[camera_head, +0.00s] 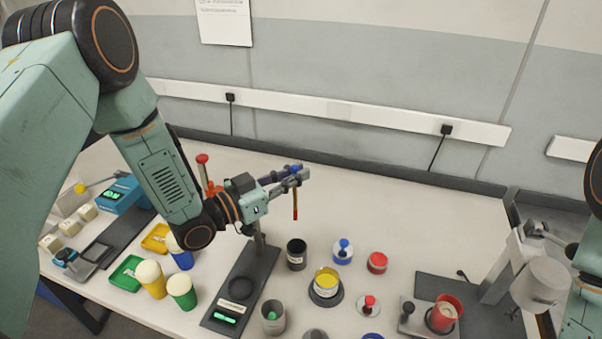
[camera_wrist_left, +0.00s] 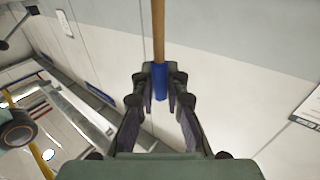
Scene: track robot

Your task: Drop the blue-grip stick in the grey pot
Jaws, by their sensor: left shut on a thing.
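My left gripper (camera_head: 291,179) is shut on the blue-grip stick and holds it high above the table. In the head view the stick (camera_head: 295,206) hangs down, a thin wooden rod with a red lower tip; its blue grip is at the fingers. In the left wrist view the blue grip (camera_wrist_left: 160,82) sits between the fingertips. The grey pot (camera_head: 273,325) stands upright at the front of the table, below and slightly left of the stick. Something green shows inside it. My right gripper is not seen.
A black pot (camera_head: 296,257) and a yellow-filled tin (camera_head: 326,287) stand near the grey pot. A dark base with a post (camera_head: 262,262) is left of them. Coloured cups (camera_head: 182,290) stand further left. A red cup (camera_head: 443,315) is at right. The table's back is mostly clear.

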